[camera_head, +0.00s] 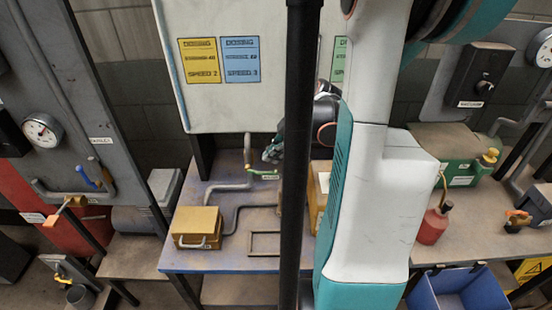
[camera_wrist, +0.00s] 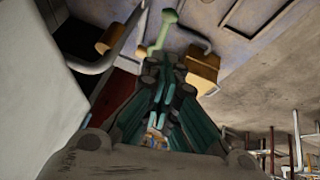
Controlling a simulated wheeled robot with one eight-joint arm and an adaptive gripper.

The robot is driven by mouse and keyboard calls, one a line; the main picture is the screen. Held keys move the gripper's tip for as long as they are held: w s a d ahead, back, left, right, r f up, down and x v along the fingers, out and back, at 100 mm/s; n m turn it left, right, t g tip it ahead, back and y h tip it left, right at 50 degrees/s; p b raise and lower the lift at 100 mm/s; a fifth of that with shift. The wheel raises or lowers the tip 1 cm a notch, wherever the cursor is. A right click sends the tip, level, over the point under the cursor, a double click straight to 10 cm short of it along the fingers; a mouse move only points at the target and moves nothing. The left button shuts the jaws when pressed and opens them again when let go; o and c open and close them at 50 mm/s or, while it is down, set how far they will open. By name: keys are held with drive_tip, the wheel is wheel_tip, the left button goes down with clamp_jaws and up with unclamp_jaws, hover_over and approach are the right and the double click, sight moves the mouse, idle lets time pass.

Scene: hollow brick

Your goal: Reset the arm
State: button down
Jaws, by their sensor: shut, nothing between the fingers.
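My gripper (camera_head: 272,153) is in front of the lower edge of the white panel (camera_head: 260,112), above the back of the blue-topped table (camera_head: 236,262). Part of my arm and a dark vertical post cover the area to its right. In the wrist view my gripper (camera_wrist: 166,72) points away from the camera, its dark fingers together with nothing held between them. A pale green handle-like piece (camera_wrist: 163,28) shows just beyond the fingertips; I cannot tell whether they touch it. A yellow box (camera_wrist: 203,72) shows to the right of the fingers.
On the table stand a yellow box (camera_head: 197,227) with a handle, bent grey pipes (camera_head: 228,187) and a flat dark frame (camera_head: 264,244). To the right are a green canister (camera_head: 455,172), a red bottle (camera_head: 433,226) and a blue bin (camera_head: 460,291). A gauge panel (camera_head: 70,100) stands left.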

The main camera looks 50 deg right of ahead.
drive_tip(key=d+p+v, duration=0.1)
drive_tip(key=v, duration=0.6)
drive_tip(key=shift+s+p, duration=0.4)
drive_tip(key=shift+s, duration=0.2)
